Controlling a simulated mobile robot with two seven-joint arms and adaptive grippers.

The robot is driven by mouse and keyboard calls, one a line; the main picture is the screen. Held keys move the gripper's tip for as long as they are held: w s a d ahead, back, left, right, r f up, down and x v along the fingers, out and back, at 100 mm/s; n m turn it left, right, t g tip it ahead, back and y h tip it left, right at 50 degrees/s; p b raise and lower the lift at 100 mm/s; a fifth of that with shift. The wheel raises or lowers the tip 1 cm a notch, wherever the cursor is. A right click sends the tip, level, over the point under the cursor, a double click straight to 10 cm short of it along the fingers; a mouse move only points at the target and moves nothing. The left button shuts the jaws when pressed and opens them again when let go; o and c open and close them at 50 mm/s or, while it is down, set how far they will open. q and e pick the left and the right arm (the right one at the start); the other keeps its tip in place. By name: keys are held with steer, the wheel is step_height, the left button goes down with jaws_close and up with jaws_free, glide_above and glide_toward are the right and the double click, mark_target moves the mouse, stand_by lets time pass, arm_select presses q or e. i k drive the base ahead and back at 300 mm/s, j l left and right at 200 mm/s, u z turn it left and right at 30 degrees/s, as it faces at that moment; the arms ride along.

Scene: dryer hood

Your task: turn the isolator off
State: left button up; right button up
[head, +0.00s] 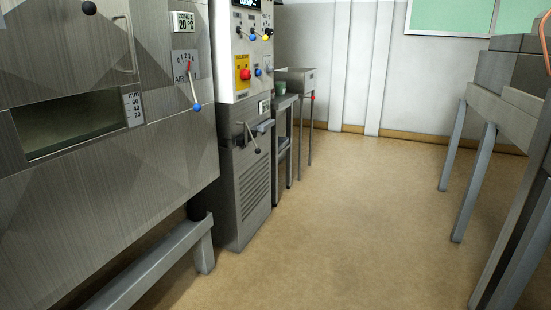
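The isolator (244,74) is a red knob on a yellow plate, on the white upper panel of a narrow grey cabinet left of centre. A small label sits above it. Its exact handle angle is too small to tell. Neither of my grippers is in the head view, and nothing touches the isolator.
A large grey dryer (100,190) with a window and a blue-tipped lever (195,92) fills the left side. The cabinet (243,180) has a black-knobbed handle (249,138) below the panel. Grey benches (505,100) stand at right. The brown floor (350,215) between is clear.

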mark_target(246, 74)
steer(key=i+l, duration=0.45)
steer(key=i, duration=0.15)
steer(key=i+l, duration=0.4)
steer(key=i, duration=0.2)
